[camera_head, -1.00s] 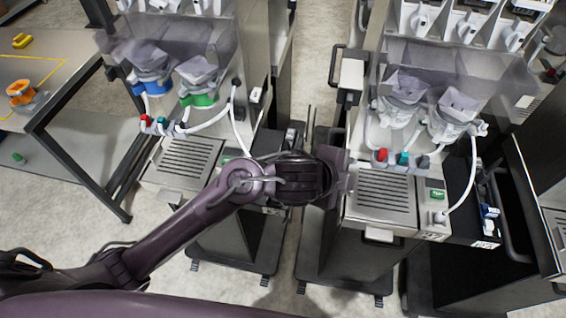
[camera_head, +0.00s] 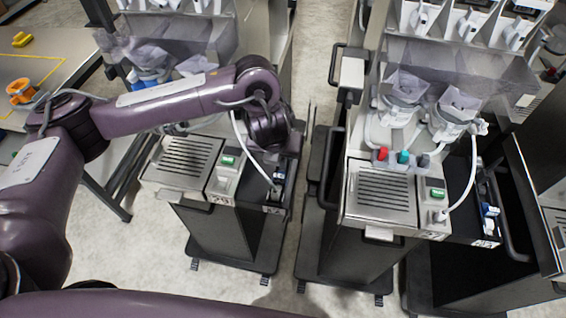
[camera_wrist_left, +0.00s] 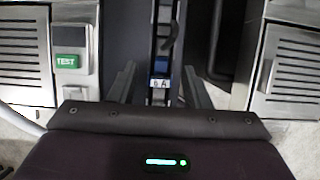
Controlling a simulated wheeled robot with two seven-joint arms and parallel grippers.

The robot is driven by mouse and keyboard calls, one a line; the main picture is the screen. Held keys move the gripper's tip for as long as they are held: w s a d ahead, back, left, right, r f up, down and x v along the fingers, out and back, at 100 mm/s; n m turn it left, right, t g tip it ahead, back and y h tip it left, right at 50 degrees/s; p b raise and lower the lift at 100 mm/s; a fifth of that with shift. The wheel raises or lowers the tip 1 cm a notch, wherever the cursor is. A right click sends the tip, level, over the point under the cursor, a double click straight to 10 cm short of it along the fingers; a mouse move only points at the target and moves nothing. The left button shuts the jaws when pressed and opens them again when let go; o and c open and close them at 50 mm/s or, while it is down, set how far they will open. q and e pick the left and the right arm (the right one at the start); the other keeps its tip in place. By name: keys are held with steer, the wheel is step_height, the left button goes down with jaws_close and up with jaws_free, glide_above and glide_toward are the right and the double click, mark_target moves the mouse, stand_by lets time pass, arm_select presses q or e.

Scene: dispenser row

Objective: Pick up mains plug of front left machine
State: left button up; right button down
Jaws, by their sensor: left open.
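The front left machine (camera_head: 185,165) has a grated drip tray and a green button. A narrow black side tray (camera_head: 277,207) runs along its right side with small items in it. A white cord runs down to that tray. The mains plug cannot be told apart clearly there. My left gripper (camera_wrist_left: 160,88) is open, pointing down over the side tray; in the head view my wrist hides part of it. In the left wrist view a dark curved piece (camera_wrist_left: 169,36), a small blue piece (camera_wrist_left: 162,71) and a white label marked "6 A" show between the fingers. My right gripper is out of view.
A second machine (camera_head: 385,195) stands to the right across a narrow floor gap (camera_head: 300,215), with a dark handle rail beside it. A table (camera_head: 45,65) with a yellow and an orange object is at the far left.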

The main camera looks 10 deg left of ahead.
mark_target(283, 160)
arm_select(q)
steer(key=shift+w+f, duration=0.15)
steer(key=shift+f, duration=0.55)
steer(key=shift+w+d+f, duration=0.1)
steer(key=shift+w+f, duration=0.15)
steer(key=p+x, duration=0.1)
steer(key=x, duration=0.2)
steer(key=shift+w+d+f+p, duration=0.1)
steer(key=shift+w+f+p, duration=0.1)
steer(key=shift+p, duration=0.1)
steer(key=shift+w+f, duration=0.2)
steer(key=shift+f, duration=0.25)
jaws_close()
